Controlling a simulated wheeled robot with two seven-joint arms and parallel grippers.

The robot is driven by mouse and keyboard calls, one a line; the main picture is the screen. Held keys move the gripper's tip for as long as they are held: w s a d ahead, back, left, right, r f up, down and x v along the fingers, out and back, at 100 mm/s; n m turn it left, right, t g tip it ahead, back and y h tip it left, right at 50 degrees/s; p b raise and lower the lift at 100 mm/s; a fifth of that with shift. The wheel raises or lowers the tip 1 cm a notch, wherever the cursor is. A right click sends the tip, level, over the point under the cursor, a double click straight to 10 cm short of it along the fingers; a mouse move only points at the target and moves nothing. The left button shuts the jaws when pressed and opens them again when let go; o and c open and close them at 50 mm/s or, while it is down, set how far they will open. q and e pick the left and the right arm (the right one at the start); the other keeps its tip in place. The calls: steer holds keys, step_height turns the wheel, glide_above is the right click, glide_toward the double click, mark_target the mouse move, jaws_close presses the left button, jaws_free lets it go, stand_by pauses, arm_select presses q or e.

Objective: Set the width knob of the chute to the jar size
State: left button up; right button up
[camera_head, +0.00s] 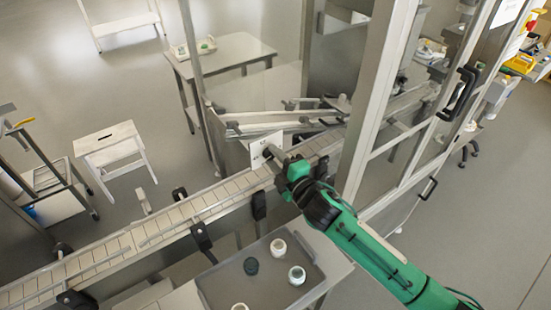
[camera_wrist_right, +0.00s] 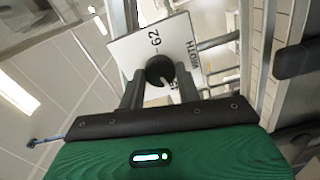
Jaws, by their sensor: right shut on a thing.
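The width knob (camera_wrist_right: 160,70) is a round black dial with a pale pointer mark. It sits on a white scale plate (camera_wrist_right: 122,50) in the right wrist view, where "62" and part of the word "WIDTH" are readable. The plate also shows in the head view (camera_head: 259,146), beside the chute conveyor (camera_head: 215,194). My right gripper (camera_wrist_right: 160,78) has one finger on each side of the knob and is shut on it. In the head view my right gripper (camera_head: 274,157) hides the knob. The pointer's exact reading is unclear. My left gripper is not in view.
A glazed metal frame (camera_head: 373,100) stands close to the right of my arm. Black brackets line the conveyor's near side.

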steer(key=o, duration=1)
steer(key=b+v, duration=0.4)
steer(key=v, duration=0.9)
steer(key=shift+s+d, duration=0.25)
steer(key=shift+s, duration=0.1)
